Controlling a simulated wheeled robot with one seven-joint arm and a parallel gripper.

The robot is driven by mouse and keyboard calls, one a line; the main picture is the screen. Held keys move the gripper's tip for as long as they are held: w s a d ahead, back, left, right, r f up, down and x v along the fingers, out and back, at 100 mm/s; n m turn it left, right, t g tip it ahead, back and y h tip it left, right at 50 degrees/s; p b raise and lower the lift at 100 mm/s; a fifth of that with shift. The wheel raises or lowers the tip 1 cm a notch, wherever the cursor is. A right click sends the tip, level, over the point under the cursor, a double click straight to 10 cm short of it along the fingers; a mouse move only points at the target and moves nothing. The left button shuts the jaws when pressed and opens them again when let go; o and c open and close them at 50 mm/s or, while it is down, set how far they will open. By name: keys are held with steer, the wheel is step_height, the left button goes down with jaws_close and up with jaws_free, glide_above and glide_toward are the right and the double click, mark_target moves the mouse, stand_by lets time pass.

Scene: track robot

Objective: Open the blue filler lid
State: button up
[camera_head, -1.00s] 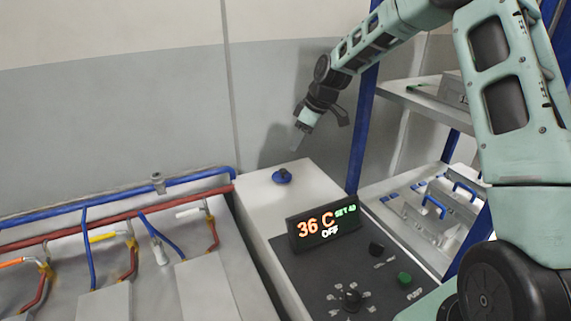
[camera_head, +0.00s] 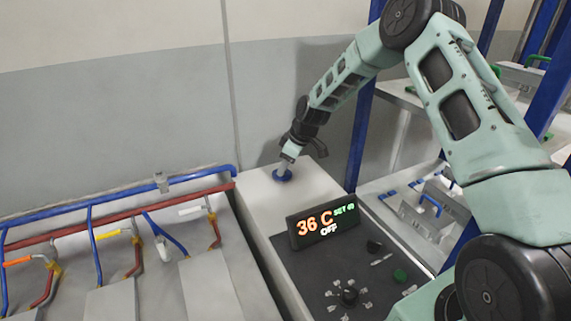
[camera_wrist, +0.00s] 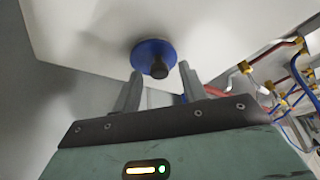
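The blue filler lid (camera_head: 282,176) is a round blue disc on the white top of the machine, behind the display. In the wrist view the lid (camera_wrist: 146,50) shows with a dark knob (camera_wrist: 159,70) standing on it. My gripper (camera_head: 286,163) is right over the lid in the head view and hides part of it, including the knob. In the wrist view my gripper (camera_wrist: 160,80) is open, with one finger on each side of the knob. A gap shows between the knob and each finger. I cannot tell whether the fingertips touch the lid.
The display (camera_head: 323,220) reads 36 C and OFF, in front of the lid. A control panel with a green button (camera_head: 400,275) and dark knobs lies nearer. Blue and red pipes (camera_head: 120,208) run at left. A blue shelf post (camera_head: 363,125) stands right of the lid.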

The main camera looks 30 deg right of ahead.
jaws_close()
steer(key=shift+w+r+g+p, duration=0.5)
steer(key=shift+w+g+p, duration=0.15)
steer(key=shift+g, duration=0.25)
steer(key=shift+w+r+m+g, duration=0.2)
steer(key=shift+w+g, duration=0.3)
steer(key=shift+g, duration=0.45)
steer(key=shift+w+r+m+g, duration=0.2)
steer(key=shift+w+g, duration=0.3)
steer(key=shift+g, duration=0.45)
steer(key=shift+w, duration=0.1)
